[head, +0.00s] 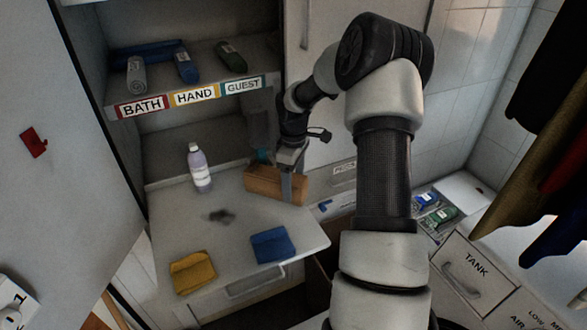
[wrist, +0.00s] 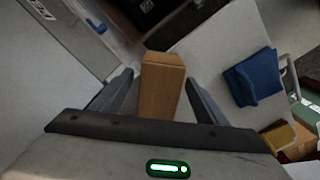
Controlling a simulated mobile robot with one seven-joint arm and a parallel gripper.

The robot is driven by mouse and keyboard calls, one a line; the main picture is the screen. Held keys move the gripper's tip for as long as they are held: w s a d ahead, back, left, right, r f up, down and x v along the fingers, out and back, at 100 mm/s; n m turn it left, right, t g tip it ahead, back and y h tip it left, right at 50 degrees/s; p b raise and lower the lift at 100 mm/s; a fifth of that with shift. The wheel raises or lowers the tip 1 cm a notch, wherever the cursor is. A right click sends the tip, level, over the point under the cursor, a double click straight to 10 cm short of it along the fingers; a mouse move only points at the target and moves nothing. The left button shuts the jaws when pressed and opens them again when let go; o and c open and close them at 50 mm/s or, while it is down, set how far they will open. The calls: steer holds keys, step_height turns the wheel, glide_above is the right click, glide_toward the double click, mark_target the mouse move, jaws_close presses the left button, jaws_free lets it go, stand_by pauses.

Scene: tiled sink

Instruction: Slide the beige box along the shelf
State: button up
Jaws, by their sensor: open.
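The beige box (head: 262,184) is a long brown-tan block lying on the pull-out white shelf (head: 225,235), near its back right side. My gripper (head: 291,168) is over the right part of the box, pointing down. In the wrist view, the box (wrist: 161,85) lies between the two open fingers of my gripper (wrist: 160,88), with a gap visible on the right side. I cannot tell whether the left finger touches the box.
A clear bottle (head: 199,168) stands left of the box. A blue cloth (head: 272,245), a yellow cloth (head: 193,271) and a dark stain (head: 219,215) are on the shelf. Rolled towels (head: 186,66) lie on the labelled upper shelf. A cabinet panel stands close behind my gripper.

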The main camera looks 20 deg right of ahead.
steer(key=shift+f, duration=1.4)
